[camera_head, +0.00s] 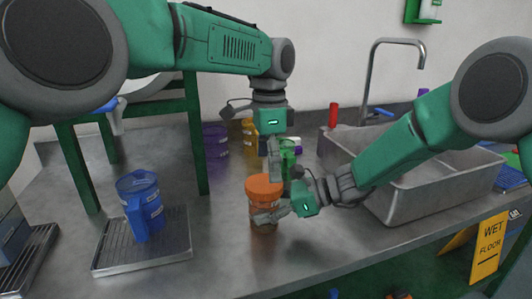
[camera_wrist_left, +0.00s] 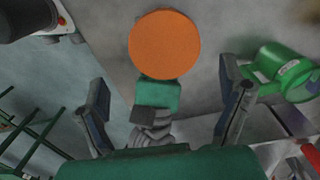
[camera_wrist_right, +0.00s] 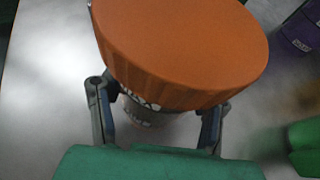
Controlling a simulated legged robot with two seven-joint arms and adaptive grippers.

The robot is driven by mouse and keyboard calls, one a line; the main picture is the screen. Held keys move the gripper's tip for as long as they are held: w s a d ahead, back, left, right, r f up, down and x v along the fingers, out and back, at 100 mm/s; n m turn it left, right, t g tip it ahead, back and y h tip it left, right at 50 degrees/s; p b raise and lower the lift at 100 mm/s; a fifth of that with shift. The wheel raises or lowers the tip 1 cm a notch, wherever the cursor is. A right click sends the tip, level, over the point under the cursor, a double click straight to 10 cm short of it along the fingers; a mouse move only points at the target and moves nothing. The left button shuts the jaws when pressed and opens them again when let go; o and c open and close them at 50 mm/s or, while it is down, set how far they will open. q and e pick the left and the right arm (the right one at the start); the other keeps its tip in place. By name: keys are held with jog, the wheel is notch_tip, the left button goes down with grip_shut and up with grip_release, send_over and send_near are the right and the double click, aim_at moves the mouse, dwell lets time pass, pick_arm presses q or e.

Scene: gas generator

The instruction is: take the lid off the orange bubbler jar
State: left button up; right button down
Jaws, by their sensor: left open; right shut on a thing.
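The orange bubbler jar (camera_head: 263,214) stands upright on the metal counter, with its orange lid (camera_head: 264,186) on top. The lid also shows from above in the left wrist view (camera_wrist_left: 164,44) and close up in the right wrist view (camera_wrist_right: 185,45). My right gripper (camera_head: 270,215) is shut on the jar's body below the lid; its fingers sit on both sides of the labelled body in the right wrist view (camera_wrist_right: 155,115). My left gripper (camera_head: 280,155) is open and empty, pointing down, above and a little behind the jar; its spread fingers show in its wrist view (camera_wrist_left: 165,95).
A blue jug (camera_head: 141,205) stands on a grey tray (camera_head: 142,253) at the left. A green container (camera_wrist_left: 285,72) is near the jar. Purple (camera_head: 215,140) and yellow (camera_head: 250,133) containers stand behind. The sink (camera_head: 425,185) is at the right. A green stand (camera_head: 193,135) rises at the left.

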aim_at(265, 182)
pick_arm(q)
jog(key=m, duration=0.2)
jog(key=r+m, duration=0.1)
jog(key=m, duration=0.6)
jog(key=shift+w+a+r, duration=0.1)
jog(key=shift+r, duration=0.3)
jog(key=m, duration=0.3)
jog(key=shift+w+a+r, duration=0.15)
jog(key=shift+w+r, duration=0.05)
jog(key=shift+r, duration=0.2)
jog(key=shift+f, duration=3.95)
jog(key=shift+c, duration=0.4)
